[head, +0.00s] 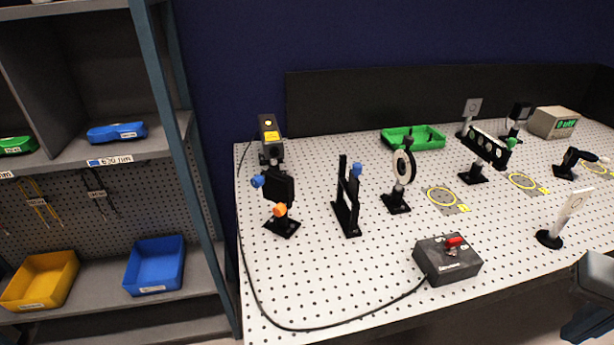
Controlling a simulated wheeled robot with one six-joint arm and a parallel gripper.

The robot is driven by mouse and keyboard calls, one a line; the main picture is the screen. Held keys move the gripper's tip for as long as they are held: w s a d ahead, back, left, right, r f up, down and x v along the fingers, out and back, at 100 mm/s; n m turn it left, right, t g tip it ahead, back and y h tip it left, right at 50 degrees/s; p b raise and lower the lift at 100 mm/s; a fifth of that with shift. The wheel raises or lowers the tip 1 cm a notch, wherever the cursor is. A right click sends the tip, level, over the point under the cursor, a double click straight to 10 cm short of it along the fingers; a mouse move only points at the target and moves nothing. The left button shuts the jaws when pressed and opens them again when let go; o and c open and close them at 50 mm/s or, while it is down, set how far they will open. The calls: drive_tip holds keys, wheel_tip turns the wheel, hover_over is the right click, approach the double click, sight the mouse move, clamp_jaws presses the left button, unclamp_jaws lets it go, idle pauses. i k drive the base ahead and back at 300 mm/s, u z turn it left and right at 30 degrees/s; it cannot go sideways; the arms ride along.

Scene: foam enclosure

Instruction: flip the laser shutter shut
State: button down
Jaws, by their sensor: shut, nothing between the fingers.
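A grey control box (447,264) with a red lever (454,242) on its top sits near the front edge of the perforated table. A label shows on the box, too small to read. A black cable runs from the box along the table front and up the left side toward the laser head (269,138). The laser head is a dark block with a yellow warning label, on a post at the back left. I cannot tell from the lever which state the shutter is in. My gripper's fingers do not show.
A black mount with blue and orange knobs (278,190), a black upright mount (347,205) and a round optic (402,168) stand left of and behind the box. A white card (570,212) stands to its right. Grey-blue parts cut the lower right edge. Shelves stand left.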

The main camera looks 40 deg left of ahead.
sight(354, 183)
drive_tip(key=u, duration=1.5)
drive_tip(key=k, duration=0.5)
drive_tip(key=z, duration=0.6)
drive_tip(key=i, duration=0.4)
drive_tip(key=u, duration=0.15)
